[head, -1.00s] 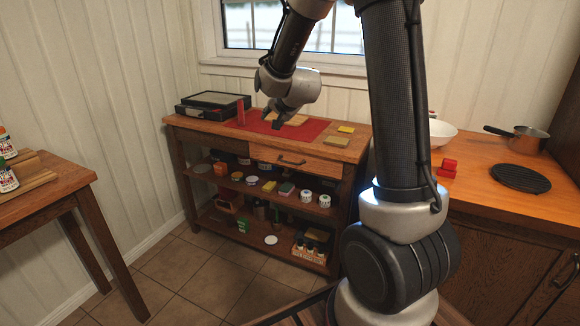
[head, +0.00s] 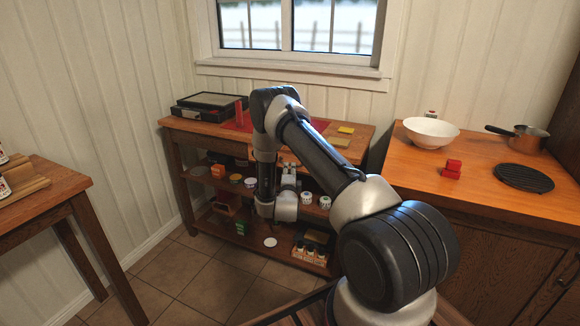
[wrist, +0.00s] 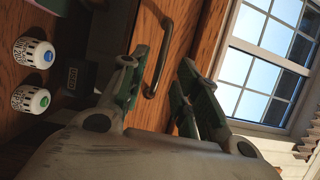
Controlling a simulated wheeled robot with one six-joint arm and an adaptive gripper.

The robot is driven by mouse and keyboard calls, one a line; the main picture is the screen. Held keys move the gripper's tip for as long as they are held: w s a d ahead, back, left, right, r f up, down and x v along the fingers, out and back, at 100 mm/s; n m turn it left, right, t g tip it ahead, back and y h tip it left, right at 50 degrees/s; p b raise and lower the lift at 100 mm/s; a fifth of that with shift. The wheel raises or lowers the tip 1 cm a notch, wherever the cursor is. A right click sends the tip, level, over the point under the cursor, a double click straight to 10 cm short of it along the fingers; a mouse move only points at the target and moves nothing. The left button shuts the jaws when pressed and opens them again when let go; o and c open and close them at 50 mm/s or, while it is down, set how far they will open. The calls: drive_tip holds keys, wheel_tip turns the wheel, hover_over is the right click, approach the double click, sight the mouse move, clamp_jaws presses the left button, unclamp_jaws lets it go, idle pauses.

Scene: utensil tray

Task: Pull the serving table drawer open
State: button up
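The serving table (head: 345,149) stands against the back wall under the window. Its wooden drawer front (wrist: 184,40) and dark bar handle (wrist: 162,68) show in the wrist view; my arm hides most of them in the head view. The drawer looks shut, though its edges are hard to see. My gripper (head: 288,172) is in front of the drawer, pointing at it. In the wrist view my gripper (wrist: 165,75) is open, its two fingers on either side of the handle. I cannot tell whether either finger touches it.
Two white jars (wrist: 35,51) and other goods stand on the shelf below the drawer. A black case (head: 205,105) is on the tabletop's left. A counter with a white bowl (head: 431,132) is at right, another wooden table (head: 60,190) at left. Tiled floor in front is free.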

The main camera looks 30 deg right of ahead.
drive_tip(key=x, duration=0.5)
drive_tip(key=shift+w, duration=0.15)
drive_tip(key=shift+c, duration=0.2)
clamp_jaws()
